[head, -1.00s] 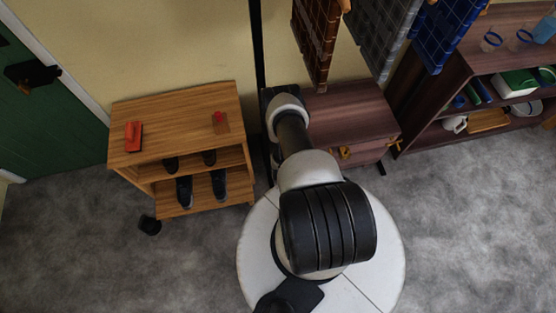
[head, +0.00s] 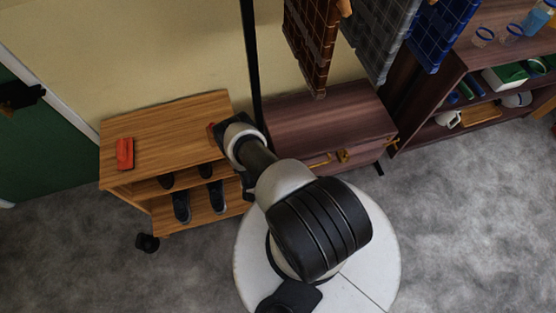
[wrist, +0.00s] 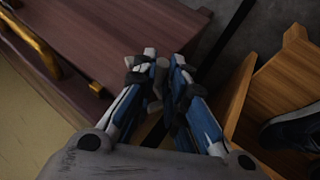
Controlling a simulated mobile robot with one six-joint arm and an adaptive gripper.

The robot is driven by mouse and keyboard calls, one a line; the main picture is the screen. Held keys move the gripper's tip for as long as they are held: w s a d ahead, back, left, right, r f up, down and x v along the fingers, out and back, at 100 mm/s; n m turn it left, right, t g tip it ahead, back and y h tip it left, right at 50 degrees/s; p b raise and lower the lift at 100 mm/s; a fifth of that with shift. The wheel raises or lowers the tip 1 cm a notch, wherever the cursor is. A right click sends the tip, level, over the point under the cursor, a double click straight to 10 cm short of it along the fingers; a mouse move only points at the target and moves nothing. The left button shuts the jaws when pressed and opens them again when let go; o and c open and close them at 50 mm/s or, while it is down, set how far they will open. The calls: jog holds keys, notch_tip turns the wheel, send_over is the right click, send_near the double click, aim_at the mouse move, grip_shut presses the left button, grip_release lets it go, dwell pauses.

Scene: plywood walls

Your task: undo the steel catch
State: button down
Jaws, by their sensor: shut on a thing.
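My gripper (wrist: 163,68) shows in the wrist view with its blue and pale fingers close together. A small grey piece, seemingly the steel catch (wrist: 159,82), is between them, mostly hidden by the fingers. The fingertips are beside the dark red-brown wooden cabinet (wrist: 125,35), with a light wood rack at the right. In the head view the gripper end is largely hidden behind my arm, between the cabinet (head: 335,115) and the rack (head: 170,125). The catch cannot be made out there. Brass-coloured fittings (head: 343,156) are on the cabinet's front.
A red object (head: 125,153) lies on the rack's top, and dark shoes (head: 217,196) stand below. A black post (head: 251,60) rises behind my gripper. Cloths (head: 312,45) hang above the cabinet. Grey floor (head: 470,220) is open at the right.

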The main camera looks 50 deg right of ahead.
jog(key=c, duration=1.6)
grip_release()
jog(key=v, duration=1.2)
jog(key=shift+w, duration=0.1)
jog(key=shift+c, duration=0.4)
